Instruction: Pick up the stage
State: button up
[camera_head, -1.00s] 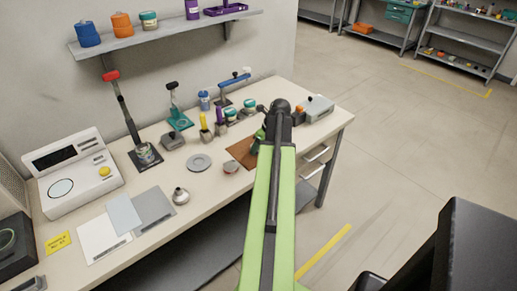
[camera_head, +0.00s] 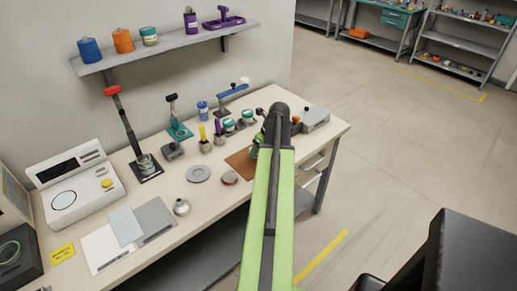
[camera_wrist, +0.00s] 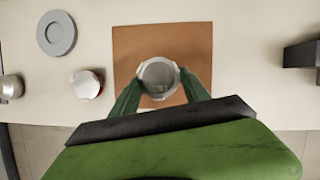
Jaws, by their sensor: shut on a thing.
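The stage (camera_wrist: 158,78) appears to be the round, light grey, ring-rimmed piece in the middle of the wrist view. My gripper (camera_wrist: 158,84) is shut on it, with one dark green finger at each side. The stage is over the brown mat (camera_wrist: 192,42); whether it touches the mat or hangs above it I cannot tell. In the head view my arm hides the stage and most of my gripper, beside the brown mat (camera_head: 238,165) at the right part of the bench.
A grey disc (camera_head: 199,173) and a small red-rimmed dish (camera_head: 229,178) lie left of the mat. Small jars and stands fill the bench's back. A grey box (camera_head: 314,119) stands at the right end. A white scale (camera_head: 75,183) stands at the left.

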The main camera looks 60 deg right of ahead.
jog(key=s+r+p, duration=0.6)
jog(key=s, duration=0.5)
jog(key=shift+a+r, duration=0.25)
jog(key=shift+a, duration=0.1)
jog(key=shift+r, duration=0.1)
dwell(0.5)
